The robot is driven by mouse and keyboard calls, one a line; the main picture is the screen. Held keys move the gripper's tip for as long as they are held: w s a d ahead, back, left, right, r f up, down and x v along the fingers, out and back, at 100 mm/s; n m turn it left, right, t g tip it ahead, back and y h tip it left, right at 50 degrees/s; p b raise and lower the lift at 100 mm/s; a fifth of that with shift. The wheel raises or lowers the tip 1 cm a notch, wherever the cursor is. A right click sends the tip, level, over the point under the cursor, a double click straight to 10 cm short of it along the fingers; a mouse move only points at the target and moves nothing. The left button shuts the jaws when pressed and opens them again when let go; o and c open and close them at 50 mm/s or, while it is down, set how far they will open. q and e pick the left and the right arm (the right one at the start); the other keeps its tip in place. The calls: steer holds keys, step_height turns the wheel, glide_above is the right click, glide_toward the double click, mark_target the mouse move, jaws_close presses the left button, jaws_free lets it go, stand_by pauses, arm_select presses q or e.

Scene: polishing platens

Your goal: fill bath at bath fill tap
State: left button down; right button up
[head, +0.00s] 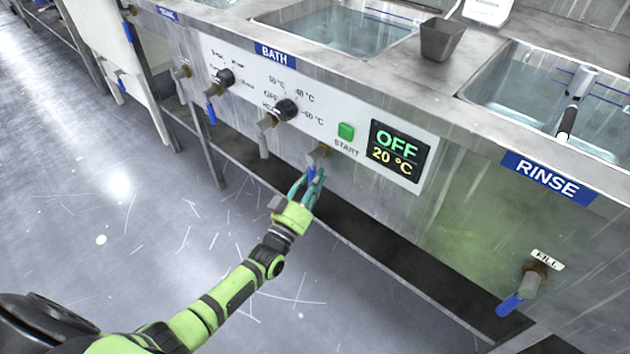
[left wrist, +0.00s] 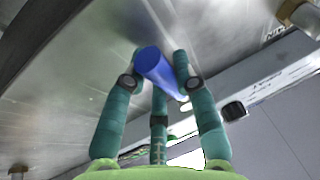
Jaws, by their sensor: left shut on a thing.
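The bath basin (head: 330,32) sits behind the blue BATH sign (head: 274,54) on the counter front. Bluish water seems to show in it. A brass-coloured tap (head: 318,155) is on the panel below the green START button (head: 346,131). My left gripper (head: 311,182) is at this tap, shut on its blue handle, which shows between the teal fingers in the left wrist view (left wrist: 155,65). The handle hangs down in the head view. I cannot read a label at this tap. My right gripper is not in view.
The display (head: 396,150) reads OFF, 20 °C. Two black knobs (head: 286,109) (head: 224,78) and other taps (head: 268,125) are to the left. The rinse basin (head: 500,85) and a blue-handled FILL tap (head: 522,292) are to the right. The floor (head: 110,230) in front is clear.

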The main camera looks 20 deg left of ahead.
arm_select(q)
steer(key=c, duration=0.9)
jaws_free()
steer(key=shift+c, duration=0.2)
steer(key=shift+s+a+f, duration=0.1)
steer(key=shift+s+f, duration=0.1)
steer(key=shift+s, duration=0.15)
steer(key=v, duration=1.1)
steer(key=shift+s+r, duration=0.1)
